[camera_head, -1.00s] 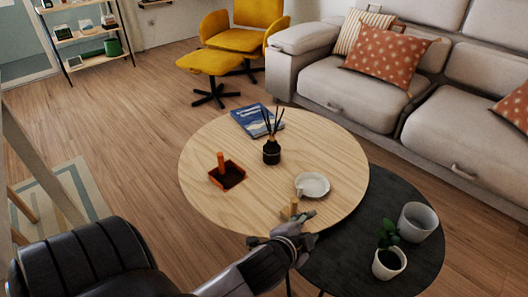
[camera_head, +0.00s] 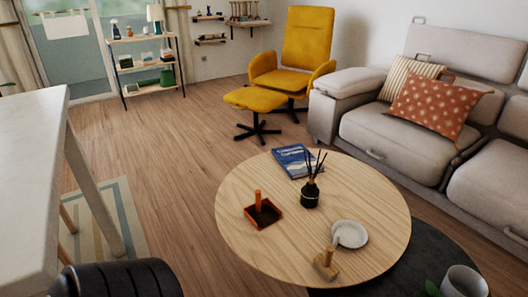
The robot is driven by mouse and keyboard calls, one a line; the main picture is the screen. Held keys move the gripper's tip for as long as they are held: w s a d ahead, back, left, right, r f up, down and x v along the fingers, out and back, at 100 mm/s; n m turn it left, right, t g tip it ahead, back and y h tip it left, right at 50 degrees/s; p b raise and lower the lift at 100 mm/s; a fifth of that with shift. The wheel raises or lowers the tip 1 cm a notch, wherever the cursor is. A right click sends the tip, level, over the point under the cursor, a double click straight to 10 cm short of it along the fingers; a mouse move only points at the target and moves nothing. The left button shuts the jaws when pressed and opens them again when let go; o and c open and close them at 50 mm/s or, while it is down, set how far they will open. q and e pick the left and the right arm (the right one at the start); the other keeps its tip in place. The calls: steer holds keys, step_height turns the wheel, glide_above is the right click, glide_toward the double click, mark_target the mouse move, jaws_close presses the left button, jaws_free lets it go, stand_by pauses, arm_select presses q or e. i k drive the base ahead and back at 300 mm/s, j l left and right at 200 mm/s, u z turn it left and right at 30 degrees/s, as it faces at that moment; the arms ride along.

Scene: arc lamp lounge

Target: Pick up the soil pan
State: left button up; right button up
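The soil pan (camera_head: 251,220) is a small square orange-red tray with dark content, on the left part of the round light-wood table (camera_head: 240,245). An orange upright piece stands at its back left edge. Nothing touches the pan. Neither gripper is in the head view. Only a black part of my own body shows at the bottom left.
On the table are a blue book (camera_head: 296,163), a black reed diffuser (camera_head: 310,194), a white dish (camera_head: 350,234) and a small wooden piece (camera_head: 326,262). A dark lower table (camera_head: 440,262) stands right. A white table (camera_head: 28,190) stands left. Floor between is clear.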

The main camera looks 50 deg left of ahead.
mark_target(263, 213)
steer(key=u, duration=1.6)
